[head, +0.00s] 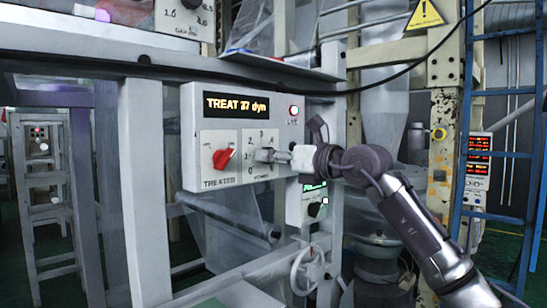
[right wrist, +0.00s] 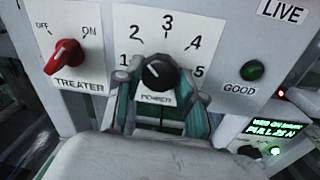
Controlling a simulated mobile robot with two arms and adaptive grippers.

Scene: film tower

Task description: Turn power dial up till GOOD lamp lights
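The power dial is a black knob (right wrist: 160,73) with a white mark, on a white plate numbered around it. The mark leans to the upper left, roughly toward the 2. My right gripper (right wrist: 160,88) has one finger on each side of the knob, with a small gap at the left; firm contact cannot be told. In the head view my right gripper (head: 272,156) is at the panel and hides most of the dial. The GOOD lamp (right wrist: 252,70) is dark green and looks unlit. The display (head: 237,106) reads TREAT 37 dyn. My left gripper is out of view.
The red TREATER switch (right wrist: 65,57) sits left of the dial, tilted toward ON. A green-lit display (right wrist: 275,128) is below right. A black cable (head: 370,86) hangs above the panel; a handwheel (head: 308,270) stands below.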

